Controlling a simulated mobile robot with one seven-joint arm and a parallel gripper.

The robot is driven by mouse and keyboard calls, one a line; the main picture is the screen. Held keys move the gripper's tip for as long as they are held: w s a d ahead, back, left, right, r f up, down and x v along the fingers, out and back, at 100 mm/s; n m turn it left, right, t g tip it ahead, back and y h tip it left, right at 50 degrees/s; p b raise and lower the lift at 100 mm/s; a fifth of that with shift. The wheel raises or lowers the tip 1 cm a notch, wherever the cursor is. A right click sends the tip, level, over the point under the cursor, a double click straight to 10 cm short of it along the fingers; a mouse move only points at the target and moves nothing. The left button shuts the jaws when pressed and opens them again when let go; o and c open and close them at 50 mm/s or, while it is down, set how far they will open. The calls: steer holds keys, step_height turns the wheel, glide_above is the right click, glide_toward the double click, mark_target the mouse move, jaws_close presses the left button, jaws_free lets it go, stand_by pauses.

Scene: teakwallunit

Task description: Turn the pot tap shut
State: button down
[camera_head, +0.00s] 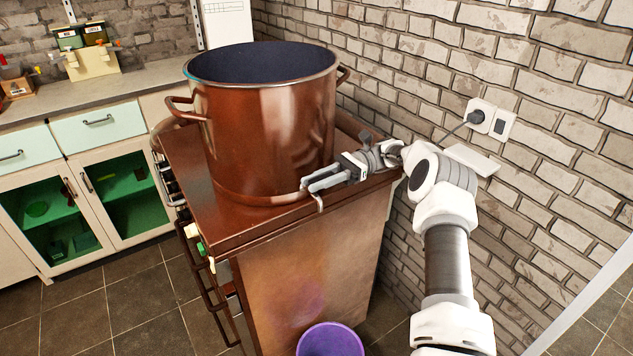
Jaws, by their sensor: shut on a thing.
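A large copper-coloured pot (255,135) stands upright on the brown stove unit. Its small tap (319,201) sticks out low on the pot's near side, at the edge of the stove top, with the spout bent down. My gripper (308,184) reaches in from the right, low beside the pot, with its fingers at the tap. The fingers are closed on the tap's handle, which they largely hide. I cannot tell the handle's angle.
The stove unit (310,245) stands close to the brick wall (520,130). A purple bin (330,340) is on the floor in front of it. A wall socket with a plugged cable (478,117) is behind my arm. Green-doored cabinets (70,215) stand at the left, with open tiled floor before them.

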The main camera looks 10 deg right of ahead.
mark_target(317, 178)
steer(key=c, duration=0.8)
jaws_free()
step_height(317, 178, up, 5)
steer(key=shift+f+p, duration=0.1)
steer(key=shift+p, duration=0.3)
steer(key=s+d+r+p, duration=0.3)
steer(key=s+d+r, duration=0.2)
steer(key=d, duration=0.5)
steer(key=shift+s+r, duration=0.35)
steer(key=shift+r, duration=0.3)
